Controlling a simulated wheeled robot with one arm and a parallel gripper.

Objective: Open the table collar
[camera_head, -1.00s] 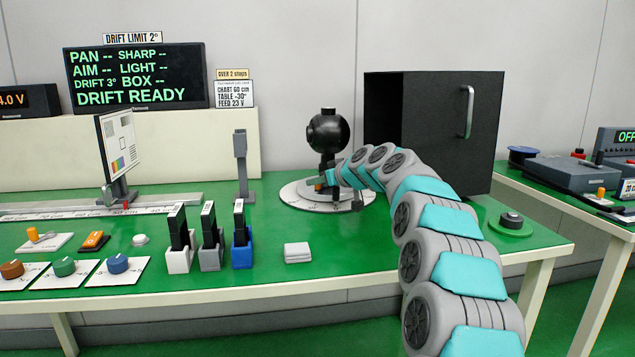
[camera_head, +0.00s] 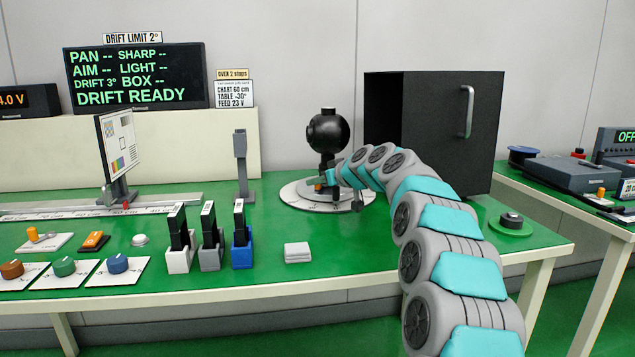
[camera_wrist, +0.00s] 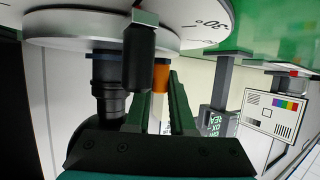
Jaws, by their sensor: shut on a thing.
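The round white turntable (camera_head: 300,196) lies on the green bench and bears a black camera head (camera_head: 327,131) on a dark stand. My gripper (camera_head: 326,181) is at the stand's base, low over the disc. In the wrist view the turntable's pale disc (camera_wrist: 215,15) shows at the top with a "30°" mark. My gripper's dark green fingers (camera_wrist: 160,100) are shut on an orange piece (camera_wrist: 161,76), which looks like the collar's lever. A black knob (camera_wrist: 139,55) partly covers the left finger. The collar itself is mostly hidden.
The black box with a handle (camera_head: 455,140) stands close behind my arm. A grey post (camera_head: 241,165), holders with black cards (camera_head: 210,240) and a test chart (camera_head: 118,145) stand to the left. The display (camera_head: 135,77) reads "DRIFT 3°" and "DRIFT READY".

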